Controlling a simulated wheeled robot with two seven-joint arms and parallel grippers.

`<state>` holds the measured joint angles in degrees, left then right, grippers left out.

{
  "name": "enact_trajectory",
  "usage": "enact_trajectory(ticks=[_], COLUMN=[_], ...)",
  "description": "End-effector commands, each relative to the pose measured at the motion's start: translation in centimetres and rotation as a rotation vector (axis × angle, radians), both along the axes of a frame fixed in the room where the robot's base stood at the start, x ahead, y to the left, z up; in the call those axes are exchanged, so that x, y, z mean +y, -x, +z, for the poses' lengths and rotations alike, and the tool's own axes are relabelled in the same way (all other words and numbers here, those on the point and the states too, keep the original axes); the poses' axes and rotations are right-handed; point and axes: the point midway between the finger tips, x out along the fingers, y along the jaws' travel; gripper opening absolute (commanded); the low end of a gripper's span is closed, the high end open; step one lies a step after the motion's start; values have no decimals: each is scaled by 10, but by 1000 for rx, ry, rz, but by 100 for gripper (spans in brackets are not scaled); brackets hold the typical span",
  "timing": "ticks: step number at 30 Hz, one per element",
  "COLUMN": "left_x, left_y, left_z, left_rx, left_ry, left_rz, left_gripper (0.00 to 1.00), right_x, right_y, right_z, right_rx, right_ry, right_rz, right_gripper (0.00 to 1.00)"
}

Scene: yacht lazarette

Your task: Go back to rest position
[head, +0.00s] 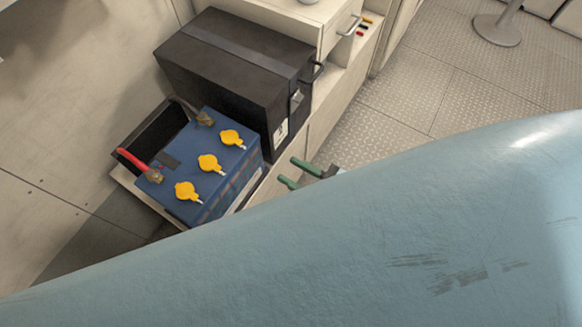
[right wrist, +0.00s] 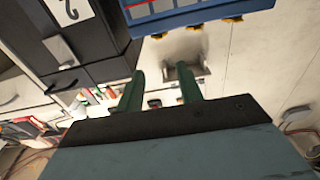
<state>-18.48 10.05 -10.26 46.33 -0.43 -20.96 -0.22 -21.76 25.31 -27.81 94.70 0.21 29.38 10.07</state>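My right gripper (head: 288,171) shows its two green fingers in the head view, just right of the blue battery. The fingers stand apart with nothing between them. In the right wrist view the right gripper (right wrist: 159,76) is likewise open and empty. The blue battery (head: 229,170) carries several yellow caps, such as this cap (head: 208,163); its edge also shows at the top of the right wrist view (right wrist: 205,14). My pale blue arm covers the lower part of the head view. My left gripper is not in view.
A black box (head: 230,75) with a strap sits behind the battery. A red cable (head: 130,158) meets the battery's left terminal. An open dark tray (head: 150,130) lies beside it. Pale cabinets (head: 300,22) stand behind. The metal floor (head: 460,80) at right looks clear around a post base (head: 497,30).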

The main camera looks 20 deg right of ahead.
Motion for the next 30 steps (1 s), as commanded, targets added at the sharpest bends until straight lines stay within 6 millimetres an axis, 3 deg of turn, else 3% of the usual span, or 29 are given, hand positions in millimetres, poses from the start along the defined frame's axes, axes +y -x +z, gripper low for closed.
enact_trajectory(ticks=[11, 14, 17, 20, 23, 26, 30], left_x=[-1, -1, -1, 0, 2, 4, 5], left_y=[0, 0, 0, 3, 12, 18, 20], left_z=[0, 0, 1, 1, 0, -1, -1], left_rx=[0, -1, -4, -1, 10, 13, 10], left_ry=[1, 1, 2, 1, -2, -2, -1], left_rz=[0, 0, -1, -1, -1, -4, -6], left_gripper=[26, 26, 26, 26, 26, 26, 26], right_x=[0, -5, -20, -49, -86, -120, -160], right_y=[0, -2, -4, 0, 20, 55, 127], right_z=[0, -12, -46, -104, -170, -228, -293], right_rx=[2, 26, 107, 252, 439, 639, 930], right_ry=[1, 23, 91, 205, 333, 449, 586], right_rz=[-1, -16, -63, -137, -219, -288, -354], right_gripper=[36, 36, 36, 36, 36, 36, 36])
